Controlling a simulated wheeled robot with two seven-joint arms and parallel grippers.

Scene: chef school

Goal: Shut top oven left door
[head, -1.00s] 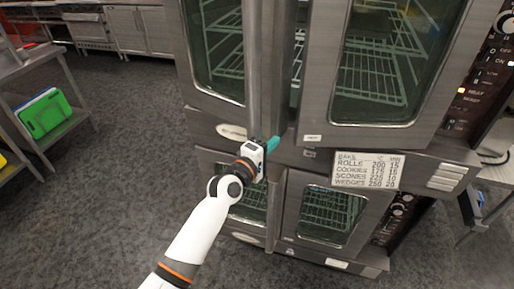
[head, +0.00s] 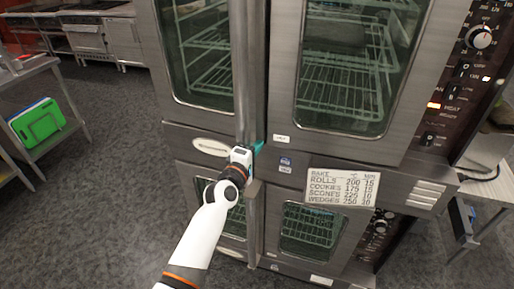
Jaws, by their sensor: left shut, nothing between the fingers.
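The top oven's left door (head: 214,118), steel with a large window, stands flush or almost flush beside the top right door (head: 385,143). I cannot tell if a small gap is left. Its vertical handle bar (head: 246,75) runs along its inner edge. My left gripper (head: 258,147), with teal fingertips, is shut and empty. It is at the lower inner corner of the left door, just below the handle, seemingly touching or very close to it. My right gripper is not in view.
The lower oven (head: 310,228) is below, its doors looking shut. A control panel (head: 468,85) is at the right. A side table with a green board (head: 37,121) stands left. The grey floor (head: 110,190) between is clear.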

